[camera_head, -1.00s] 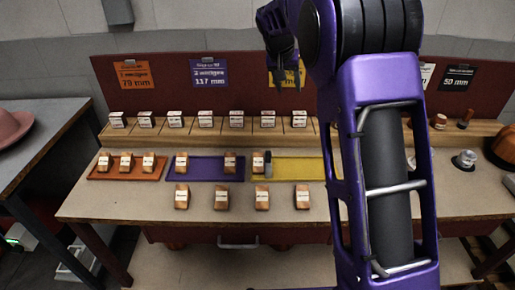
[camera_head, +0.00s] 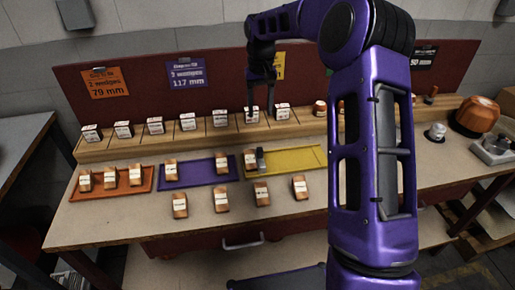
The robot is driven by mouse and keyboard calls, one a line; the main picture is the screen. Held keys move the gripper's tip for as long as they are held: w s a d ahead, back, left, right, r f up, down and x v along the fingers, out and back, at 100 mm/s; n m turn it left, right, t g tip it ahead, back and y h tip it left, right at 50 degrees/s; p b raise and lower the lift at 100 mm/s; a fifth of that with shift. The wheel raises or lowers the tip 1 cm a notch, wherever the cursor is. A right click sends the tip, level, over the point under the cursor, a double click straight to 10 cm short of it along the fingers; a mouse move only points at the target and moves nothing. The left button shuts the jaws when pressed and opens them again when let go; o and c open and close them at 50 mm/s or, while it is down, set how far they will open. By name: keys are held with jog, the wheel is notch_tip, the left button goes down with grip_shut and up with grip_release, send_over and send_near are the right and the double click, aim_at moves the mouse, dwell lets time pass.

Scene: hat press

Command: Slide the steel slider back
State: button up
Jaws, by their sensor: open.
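My gripper (camera_head: 260,110) points down with its two fingers apart and empty, in front of the backboard and by the white-labelled blocks on the wooden ledge. Nothing is plainly recognisable as the steel slider. A small grey and dark upright piece (camera_head: 261,158) stands at the left end of the yellow tray (camera_head: 305,156), below my gripper in the picture. A grey metal device (camera_head: 495,149) lies at the far right of the bench. I cannot tell whether either one is the slider. My arm hides part of the bench right of the yellow tray.
An orange tray (camera_head: 142,188) and a purple tray (camera_head: 200,180) hold labelled wooden blocks. More blocks stand along the bench front and on the ledge (camera_head: 100,148). A brown rounded form (camera_head: 478,115) stands at right.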

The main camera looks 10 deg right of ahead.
aim_at(260, 148)
notch_tip(260, 148, down, 16)
jog(key=shift+f+b, duration=0.1)
jog(key=shift+b, duration=0.25)
grip_shut()
dwell(1.4)
